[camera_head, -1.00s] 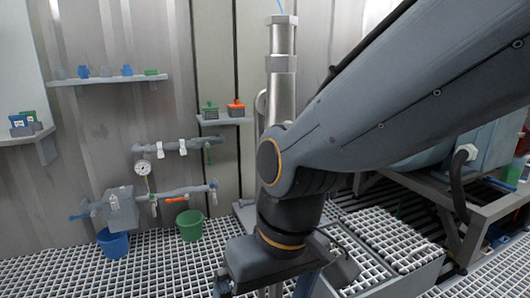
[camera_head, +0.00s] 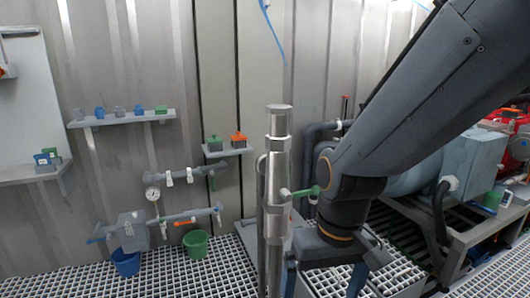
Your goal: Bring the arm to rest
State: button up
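My arm comes in from the upper right and bends down at a dark joint with an orange ring. My gripper (camera_head: 323,278) hangs at its end, low in the picture, in front of the floor grating. Its two blue-grey fingers point down and stand wide apart. Only grating shows between them, and the bottom edge of the picture cuts off their tips. A steel column (camera_head: 277,190) with a green-handled valve (camera_head: 305,191) stands just left of my arm.
A wall shelf (camera_head: 122,119) holds small blue, grey and green items. A small shelf (camera_head: 228,152) holds a green and an orange box. Pipes with a gauge (camera_head: 152,194) hang above a blue bucket (camera_head: 125,262) and a green bucket (camera_head: 195,246). A metal frame (camera_head: 455,240) stands right.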

jog(key=s+d+r+m+p, duration=0.2)
jog(key=d+r+p, duration=0.7)
jog(key=p, duration=0.3)
jog(key=shift+r+h, duration=0.4)
jog(key=shift+r, duration=0.2)
jog(key=shift+s, duration=0.1)
